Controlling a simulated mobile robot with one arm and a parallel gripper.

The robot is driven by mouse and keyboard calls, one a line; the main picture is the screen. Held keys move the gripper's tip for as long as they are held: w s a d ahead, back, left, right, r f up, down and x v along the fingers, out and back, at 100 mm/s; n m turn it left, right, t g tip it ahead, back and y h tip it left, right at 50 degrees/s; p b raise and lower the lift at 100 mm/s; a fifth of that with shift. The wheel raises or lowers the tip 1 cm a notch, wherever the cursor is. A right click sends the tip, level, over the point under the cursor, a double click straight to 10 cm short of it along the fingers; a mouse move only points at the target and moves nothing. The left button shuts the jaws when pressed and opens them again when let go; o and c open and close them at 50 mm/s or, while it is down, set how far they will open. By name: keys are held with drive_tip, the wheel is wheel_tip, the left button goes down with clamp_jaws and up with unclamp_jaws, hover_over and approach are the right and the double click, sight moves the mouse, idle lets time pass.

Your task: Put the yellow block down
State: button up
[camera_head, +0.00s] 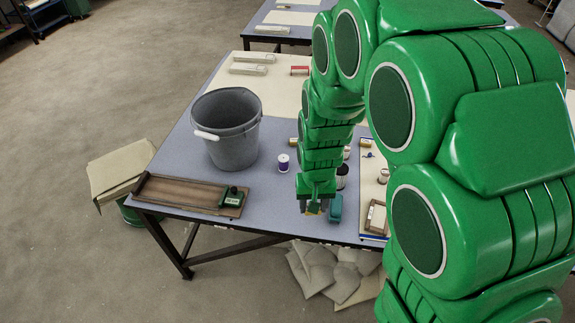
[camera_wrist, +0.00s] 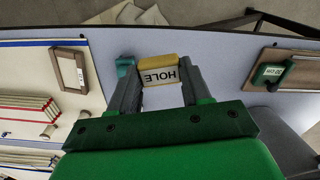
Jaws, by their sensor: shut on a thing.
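The yellow block (camera_wrist: 157,59), with a white label reading HOLE, is between the two fingers of my gripper (camera_wrist: 158,75) in the wrist view. My gripper is shut on it. In the head view my gripper (camera_head: 314,206) points down at the front edge of the blue-grey table (camera_head: 272,205), and only a sliver of yellow shows between the fingers. I cannot tell whether the block touches the table or hangs just above it.
A teal block (camera_head: 336,209) stands close to the right of my gripper. A purple-and-white spool (camera_head: 283,163) and a grey bucket (camera_head: 230,145) are to the left. A wooden board (camera_head: 175,190) bears a green box (camera_head: 233,197). The tabletop between board and gripper is clear.

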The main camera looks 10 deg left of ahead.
wheel_tip(320, 180, up, 11)
drive_tip(key=w+a+m, duration=0.4)
drive_tip(key=w+a, duration=0.3)
drive_tip(key=w+a+r+m, duration=0.1)
drive_tip(key=w+a+m, duration=0.4)
drive_tip(key=w+a, duration=0.3)
drive_tip(key=w+a+r+m, duration=0.1)
drive_tip(key=w+a+m, duration=0.3)
drive_tip(key=w+a, duration=0.3)
drive_tip(key=shift+w+a+r+m, duration=0.1)
drive_tip(key=shift+w+a+m, duration=0.2)
drive_tip(key=shift+w+a, duration=0.1)
drive_tip(key=w+a+f+m, duration=0.2)
drive_tip(key=w+a+m, duration=0.1)
drive_tip(key=a+m, duration=0.3)
drive_tip(key=shift+w+a+m, duration=0.3)
drive_tip(key=shift+a+m, duration=0.1)
drive_tip(key=shift+a, duration=0.7)
drive_tip(key=shift+f, duration=0.1)
wheel_tip(320, 180, down, 23)
drive_tip(key=shift+a+f, duration=0.1)
drive_tip(key=shift+f, duration=0.1)
idle(0.4)
drive_tip(key=o, duration=1)
drive_tip(key=shift+f, duration=0.1)
